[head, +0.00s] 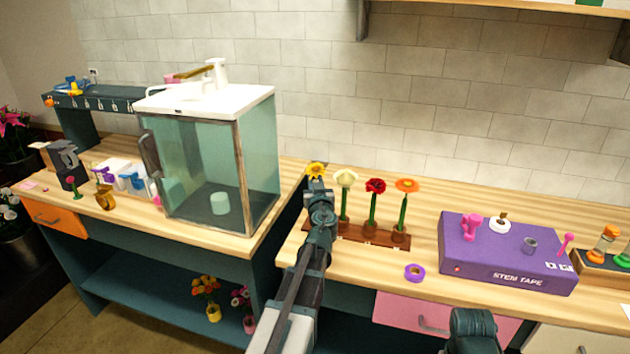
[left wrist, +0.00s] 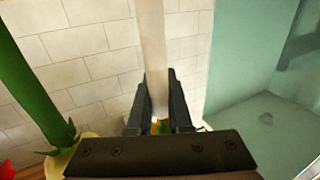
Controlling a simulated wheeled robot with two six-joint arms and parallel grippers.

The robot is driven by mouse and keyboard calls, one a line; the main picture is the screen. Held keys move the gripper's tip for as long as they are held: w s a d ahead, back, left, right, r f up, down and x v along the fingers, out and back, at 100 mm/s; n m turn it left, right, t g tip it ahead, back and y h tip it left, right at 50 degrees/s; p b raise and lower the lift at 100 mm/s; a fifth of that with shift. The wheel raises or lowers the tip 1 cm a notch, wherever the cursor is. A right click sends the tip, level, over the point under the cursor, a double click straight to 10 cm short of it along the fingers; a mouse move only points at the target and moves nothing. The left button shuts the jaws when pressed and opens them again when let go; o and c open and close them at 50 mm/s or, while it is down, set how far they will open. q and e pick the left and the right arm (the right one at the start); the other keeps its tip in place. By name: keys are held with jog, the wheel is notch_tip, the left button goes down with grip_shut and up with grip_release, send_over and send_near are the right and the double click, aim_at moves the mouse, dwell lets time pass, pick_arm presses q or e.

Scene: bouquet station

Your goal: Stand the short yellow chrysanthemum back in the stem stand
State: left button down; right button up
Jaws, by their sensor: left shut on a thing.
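The short yellow chrysanthemum (head: 316,169) shows its bloom just above my left gripper (head: 318,188) in the head view. My left gripper is shut on its stem. In the left wrist view a pale stem (left wrist: 150,50) runs between the fingers (left wrist: 158,110), with a little yellow of the bloom below them. The brown wooden stem stand (head: 385,239) holds a cream flower (head: 346,178), a red flower (head: 375,186) and an orange flower (head: 407,185) upright. The gripper is at the stand's left end and hides that end and the foot of the yellow stem. My right gripper's fingers are not seen.
A glass-sided cabinet (head: 208,175) stands left of the stand, past a gap between counters. A purple stem tape box (head: 505,255) is at the right. A purple tape roll (head: 414,272) lies in front of the stand. Several flowers sit on the low shelf.

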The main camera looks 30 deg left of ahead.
pick_arm(q)
jog(key=shift+f+b, duration=0.35)
jog(key=shift+f, duration=0.05)
dwell(0.4)
jog(key=shift+c, duration=1)
grip_release()
jog(key=shift+s, duration=0.1)
jog(key=v, duration=0.9)
dwell(0.5)
dwell(0.7)
